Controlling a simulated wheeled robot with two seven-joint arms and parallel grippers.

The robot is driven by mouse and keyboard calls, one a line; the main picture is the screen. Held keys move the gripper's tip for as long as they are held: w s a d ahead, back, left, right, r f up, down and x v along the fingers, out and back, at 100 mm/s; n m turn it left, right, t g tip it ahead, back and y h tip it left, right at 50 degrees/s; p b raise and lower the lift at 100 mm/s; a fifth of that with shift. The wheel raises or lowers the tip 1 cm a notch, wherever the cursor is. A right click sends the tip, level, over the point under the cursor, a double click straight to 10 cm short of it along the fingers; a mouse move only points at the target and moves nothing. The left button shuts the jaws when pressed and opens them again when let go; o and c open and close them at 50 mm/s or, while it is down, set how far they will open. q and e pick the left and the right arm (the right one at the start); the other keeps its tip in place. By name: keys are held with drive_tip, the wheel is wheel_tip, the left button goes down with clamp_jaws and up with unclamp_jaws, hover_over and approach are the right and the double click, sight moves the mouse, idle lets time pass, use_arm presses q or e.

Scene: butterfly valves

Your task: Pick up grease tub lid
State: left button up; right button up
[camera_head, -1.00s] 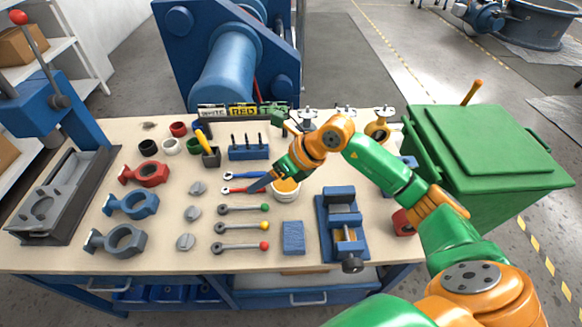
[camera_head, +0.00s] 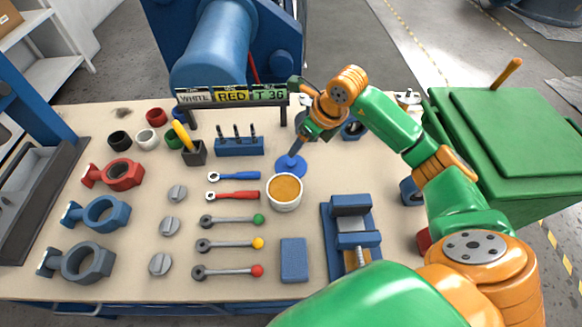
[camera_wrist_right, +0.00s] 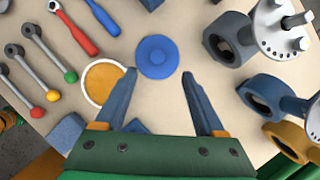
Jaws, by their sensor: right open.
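The grease tub lid is a round blue disc (camera_head: 290,166) with a small raised centre, lying on the bench just behind the open grease tub (camera_head: 284,192), which is white with orange grease. In the right wrist view the lid (camera_wrist_right: 157,57) lies ahead of my right gripper (camera_wrist_right: 157,75), roughly centred between its two fingers. The fingers are spread apart and empty. In the head view my right gripper (camera_head: 298,144) points down over the lid's far edge and hides part of it. The height above the lid is hard to tell. My left gripper is not in view.
Red and blue wrenches (camera_head: 233,195) lie left of the tub. A blue tool block (camera_head: 239,146) stands behind them, and a label rack (camera_head: 232,96) behind that. A blue vise (camera_head: 352,232) is at the front right. Valve bodies (camera_wrist_right: 260,92) stand right of the lid.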

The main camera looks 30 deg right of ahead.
sight(291, 162)
wheel_tip(291, 162, down, 3)
drive_tip(key=shift+b, duration=0.95)
drive_tip(key=x, duration=0.2)
drive_tip(key=p+x, duration=0.1)
drive_tip(key=x, duration=0.4)
drive_tip(key=shift+w+a+r+p, duration=0.1)
drive_tip(key=shift+w+a+p, duration=0.15)
drive_tip(key=shift+a+p, duration=0.1)
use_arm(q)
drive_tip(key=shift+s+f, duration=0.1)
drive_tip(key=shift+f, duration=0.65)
use_arm(e)
clamp_jaws()
